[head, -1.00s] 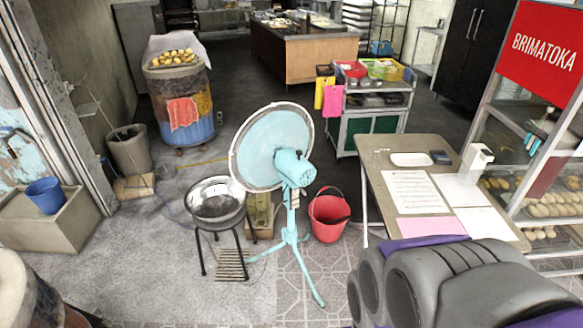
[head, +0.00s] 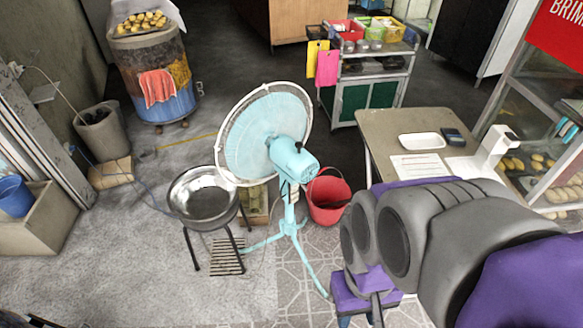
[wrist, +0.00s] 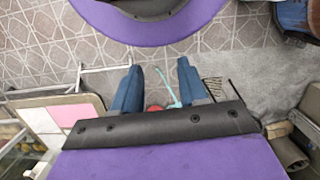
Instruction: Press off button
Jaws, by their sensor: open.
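The turquoise standing fan (head: 292,158) is upright near the middle of the head view, with its round caged head tilted and its motor housing towards me. Its pole (head: 289,212) stands on splayed legs. I cannot make out an off button. In the wrist view, part of the fan's turquoise stand (wrist: 167,88) shows beyond the fingers. My gripper (wrist: 159,72) shows two blue fingers apart with nothing between them. In the head view my gripper (head: 361,319) is at the bottom edge, right of the fan's legs and apart from them, its fingertips cut off.
A metal bowl on a black stand (head: 203,196) is left of the fan. A red bucket (head: 328,200) stands behind its right side. A table with papers (head: 385,125) and a glass case (head: 520,115) are at the right. The tiled floor in front is clear.

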